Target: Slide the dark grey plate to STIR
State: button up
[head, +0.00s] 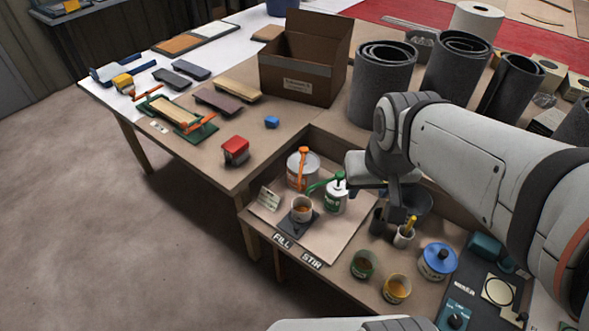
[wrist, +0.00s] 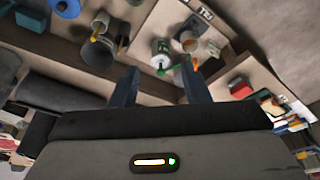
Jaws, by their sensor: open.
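The dark grey plate (head: 297,228) lies on the tan board behind the FILL label (head: 281,240), left of the STIR label (head: 312,257). A white cup (head: 302,209) with brown contents stands on the plate and hides part of it. In the wrist view the plate (wrist: 210,48) shows partly beside the cup. My gripper (head: 397,208) hangs right of the plate and the white bottle, apart from both. In the wrist view its two fingers (wrist: 160,82) are spread with nothing held between them.
A white bottle with a green spout (head: 336,196) stands right of the cup. A tin with an orange handle (head: 302,168) stands behind. A small card (head: 268,198) is at the left. A cup with a yellow handle (head: 404,236) and open tins (head: 363,264) stand at the right.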

jog(key=w+a+f+b, duration=0.35)
jog(key=f+b, duration=0.35)
jog(key=f, duration=0.3)
jog(key=w+a+f+b, duration=0.2)
jog(key=w+f+b, duration=0.3)
jog(key=f+b, duration=0.3)
jog(key=n+t+b, duration=0.1)
jog(key=b, duration=0.9)
send_near(297, 227)
jog(key=f, duration=0.2)
jog(key=shift+y, duration=0.3)
jog(key=b+x, duration=0.1)
jog(key=x, duration=0.2)
jog(key=b+x, duration=0.1)
jog(key=x, duration=0.3)
jog(key=shift+w+d+r, duration=0.15)
jog(key=shift+w+d, duration=0.05)
jog(key=shift+w, duration=0.15)
jog(key=shift+c, duration=0.4)
grip_shut()
